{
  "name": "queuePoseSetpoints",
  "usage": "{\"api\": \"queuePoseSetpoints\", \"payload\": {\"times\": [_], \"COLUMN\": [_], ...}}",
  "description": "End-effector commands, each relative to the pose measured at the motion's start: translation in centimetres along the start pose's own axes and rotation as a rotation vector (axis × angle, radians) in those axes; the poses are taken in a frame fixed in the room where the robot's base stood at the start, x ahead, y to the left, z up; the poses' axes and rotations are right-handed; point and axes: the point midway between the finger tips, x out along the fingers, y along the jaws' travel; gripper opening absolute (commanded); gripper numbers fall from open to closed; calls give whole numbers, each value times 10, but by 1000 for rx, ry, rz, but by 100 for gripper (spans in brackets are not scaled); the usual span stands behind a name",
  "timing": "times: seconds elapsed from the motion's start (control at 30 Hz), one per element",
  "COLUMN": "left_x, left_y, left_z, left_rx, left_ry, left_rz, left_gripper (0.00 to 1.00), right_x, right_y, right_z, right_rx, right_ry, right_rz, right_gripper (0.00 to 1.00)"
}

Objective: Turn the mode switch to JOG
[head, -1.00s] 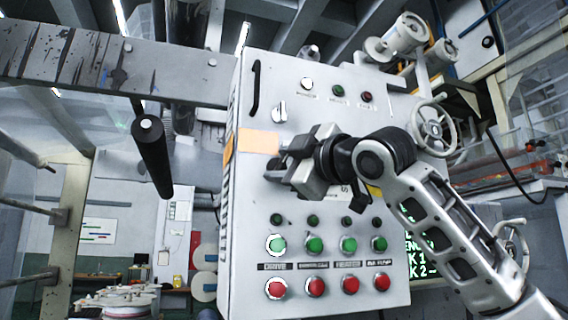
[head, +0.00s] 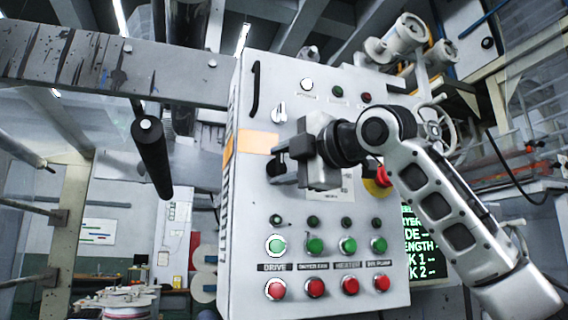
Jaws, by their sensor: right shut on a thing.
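The grey control panel (head: 400,300) faces me. My right gripper (head: 279,168) is at the panel's left middle, below and right of an orange label. Its two fingers are shut on a small dark knob at the panel face, which I take as the mode switch (head: 275,169). The fingers and wrist hide most of the knob. Its pointer and any JOG marking cannot be read. My left gripper is not in view.
A pale selector knob (head: 279,114) sits above the gripper. A red emergency stop button (head: 383,175) is right of it, close to my right arm. Rows of green buttons (head: 316,245) and red buttons (head: 316,287) lie below. A handwheel (head: 437,125) stands behind my arm.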

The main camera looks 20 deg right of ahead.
Motion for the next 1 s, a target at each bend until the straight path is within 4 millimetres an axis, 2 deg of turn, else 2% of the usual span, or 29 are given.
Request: {"api": "queuePoseSetpoints", "payload": {"times": [0.3,0.33,0.4,0.77,0.87,1.0], "left_x": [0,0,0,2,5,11], "left_y": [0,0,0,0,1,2], "left_z": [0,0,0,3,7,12], "left_rx": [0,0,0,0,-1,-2], "left_ry": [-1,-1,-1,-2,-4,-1], "left_rz": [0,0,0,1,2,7], "left_gripper": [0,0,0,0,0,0], "right_x": [0,0,0,-6,-19,-49], "right_y": [-1,-1,-1,-1,-2,-3], "right_z": [0,0,0,0,0,0], "right_rx": [-1,-1,-1,-1,-1,-3], "right_ry": [-1,-1,-1,0,-1,-2], "right_rz": [-2,-2,-2,1,3,4], "right_gripper": [17,48,62,62,62,62]}}
